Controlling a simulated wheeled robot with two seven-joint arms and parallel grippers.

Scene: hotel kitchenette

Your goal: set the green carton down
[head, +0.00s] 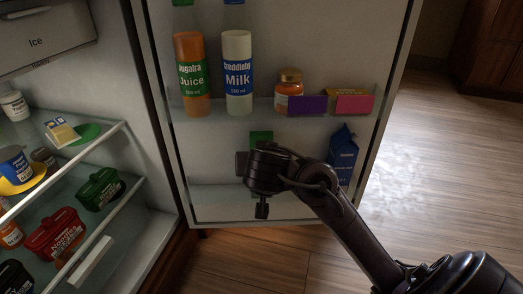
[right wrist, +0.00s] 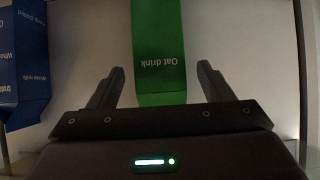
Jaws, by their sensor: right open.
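The green carton (right wrist: 160,45), labelled "Oat drink", is between the two fingers of my right gripper (right wrist: 160,68) in the right wrist view. The fingers are open, with a visible gap on each side of the carton. In the head view only a small part of the green carton (head: 261,136) shows above my right gripper (head: 250,165), at the lower shelf of the open fridge door (head: 215,197). My gripper and wrist hide the rest, so its base is not visible there. My left gripper is not in view.
A blue milk carton (head: 342,155) stands to the right on the same door shelf; it also shows in the right wrist view (right wrist: 25,65). The upper door shelf holds a juice bottle (head: 191,75), a milk bottle (head: 238,75), a jar (head: 289,90) and small boxes. Fridge shelves (head: 100,150) are at left.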

